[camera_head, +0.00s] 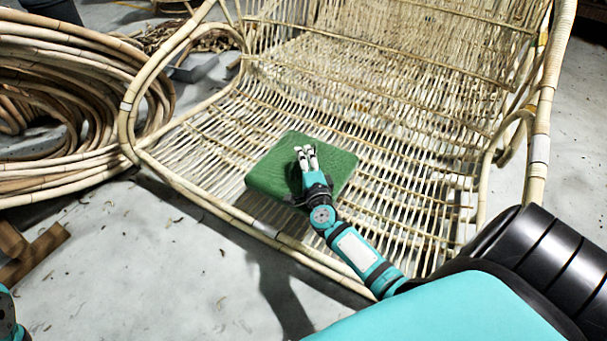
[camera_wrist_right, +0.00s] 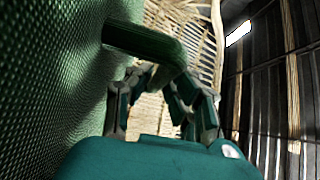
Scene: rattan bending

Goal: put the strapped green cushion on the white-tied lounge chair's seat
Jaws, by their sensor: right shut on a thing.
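The green cushion (camera_head: 275,165) is on or just above the front part of the rattan lounge chair's seat (camera_head: 215,130); I cannot tell whether it touches the slats. My right gripper (camera_head: 306,155) is over the cushion's top. In the right wrist view the gripper (camera_wrist_right: 165,95) is shut on the cushion's green strap (camera_wrist_right: 145,42), and the cushion's woven face (camera_wrist_right: 55,80) fills the left side. White bands (camera_head: 540,150) show on the chair's frame. Of my left arm only a small piece shows at the lower left edge; its gripper is out of view.
A large coil of rattan poles (camera_head: 70,100) lies on the left, close to the chair's curved arm. Brown wooden pieces (camera_head: 30,250) lie at the lower left. The concrete floor (camera_head: 150,270) in front of the chair is mostly clear.

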